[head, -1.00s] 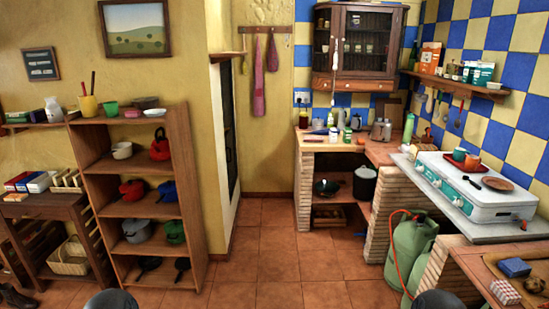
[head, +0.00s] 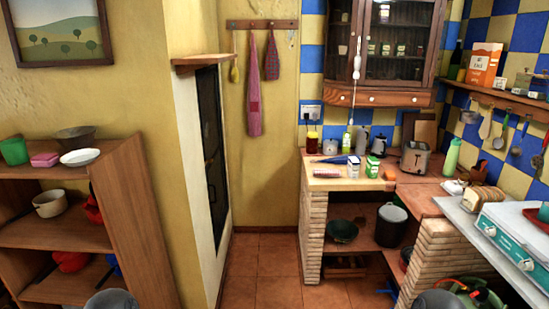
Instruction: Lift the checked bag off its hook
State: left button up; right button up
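A small red-and-blue checked bag (head: 272,58) hangs from a wooden hook rail (head: 262,24) on the yellow back wall, near the top middle of the head view. It tapers up towards the rail; the hook itself is too small to make out. Neither of my grippers is in view. Only dark rounded parts of my own body show at the bottom edge.
A long pink cloth (head: 254,108) hangs just left of the bag, and a small yellow item (head: 234,70) further left. A glass-front cabinet (head: 381,50) and a cluttered counter (head: 345,183) stand to the right. The tiled floor (head: 262,268) below the rail is clear. A shelf unit (head: 140,220) stands left.

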aim_at(272, 63)
jog(key=i, duration=2)
